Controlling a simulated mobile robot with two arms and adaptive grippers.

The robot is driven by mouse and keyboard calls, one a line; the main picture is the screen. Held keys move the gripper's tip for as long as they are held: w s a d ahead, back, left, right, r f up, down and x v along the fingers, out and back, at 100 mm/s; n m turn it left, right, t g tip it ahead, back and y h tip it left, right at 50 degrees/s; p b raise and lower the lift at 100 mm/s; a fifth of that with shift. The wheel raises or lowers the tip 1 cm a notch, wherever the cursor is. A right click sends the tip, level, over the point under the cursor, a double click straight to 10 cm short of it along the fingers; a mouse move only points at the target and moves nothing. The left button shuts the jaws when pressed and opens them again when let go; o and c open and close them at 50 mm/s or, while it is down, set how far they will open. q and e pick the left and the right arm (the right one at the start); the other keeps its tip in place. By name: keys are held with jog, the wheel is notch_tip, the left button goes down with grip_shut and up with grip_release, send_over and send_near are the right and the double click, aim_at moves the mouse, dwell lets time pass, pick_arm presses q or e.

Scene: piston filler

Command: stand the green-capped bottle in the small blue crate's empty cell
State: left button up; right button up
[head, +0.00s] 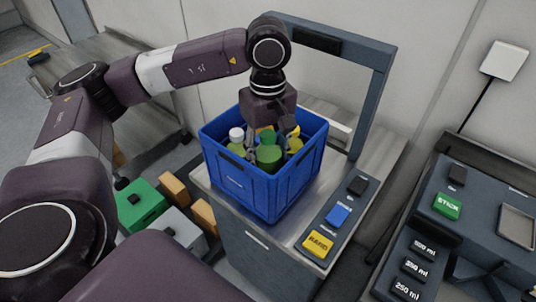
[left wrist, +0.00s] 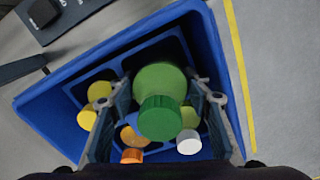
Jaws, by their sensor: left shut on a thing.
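The green-capped bottle (left wrist: 160,118) is between the two fingers of my left gripper (left wrist: 161,100), which is shut on it. In the head view my left gripper (head: 272,120) reaches down into the small blue crate (head: 240,185), and the green bottle (head: 268,155) shows within the crate's walls. The crate's rim also shows in the left wrist view (left wrist: 50,95). A dark cell opening shows behind the bottle there. The bottle's base is hidden, so I cannot tell whether it touches the cell floor. My right gripper is not in view.
Other bottles stand in the crate: a white-capped one (left wrist: 189,142), an orange-capped one (left wrist: 132,156) and a yellow-capped one (left wrist: 87,118). The crate is on a metal stand (head: 300,222) under a grey frame (head: 375,95). A button panel (head: 338,215) is to its right.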

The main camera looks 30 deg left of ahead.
pick_arm(q)
jog(key=o, duration=1.4)
jog(key=shift+o, duration=0.2)
jog(key=shift+r, duration=0.1)
jog(key=shift+r+p, duration=0.65)
jog(key=shift+p, duration=0.1)
notch_tip(320, 180, up, 10)
jog(key=shift+b, duration=0.6)
jog(key=shift+r, duration=0.95)
